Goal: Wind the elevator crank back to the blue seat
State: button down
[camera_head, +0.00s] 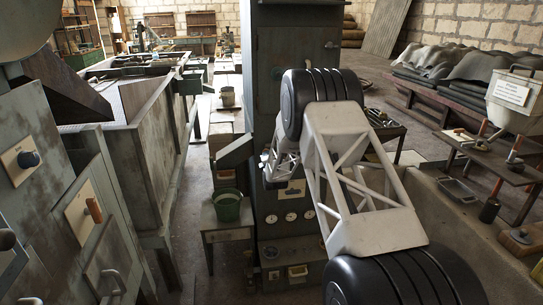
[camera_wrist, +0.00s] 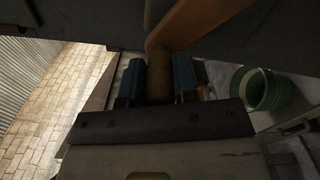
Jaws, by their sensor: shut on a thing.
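The crank shows in the wrist view as an orange-brown arm (camera_wrist: 195,22) with a darker brown handle (camera_wrist: 185,84). The arm runs up and to the right from the handle. My gripper (camera_wrist: 160,82) has its two blue-and-dark fingers on either side of the handle and is shut on it. In the head view my own arm covers the crank and most of the gripper, in front of the tall grey cabinet (camera_head: 268,100). I cannot make out a blue seat near the crank in either view.
A green bucket (camera_head: 227,205) stands on a small table left of the cabinet; it also shows in the wrist view (camera_wrist: 262,88). Gauges (camera_head: 290,216) sit low on the cabinet.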

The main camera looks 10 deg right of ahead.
jog(key=shift+a+f+n, duration=0.25)
jog(key=shift+f+n, duration=0.65)
jog(key=shift+n, duration=0.4)
jog(key=shift+a+f+n, duration=0.25)
jog(key=shift+f+n, duration=0.65)
jog(key=shift+n, duration=0.4)
jog(key=shift+a+f+n, duration=0.25)
jog(key=shift+f+n, duration=0.65)
jog(key=shift+n, duration=0.4)
jog(key=c, duration=0.9)
grip_release()
jog(key=shift+s, duration=0.15)
jog(key=shift+s, duration=3.75)
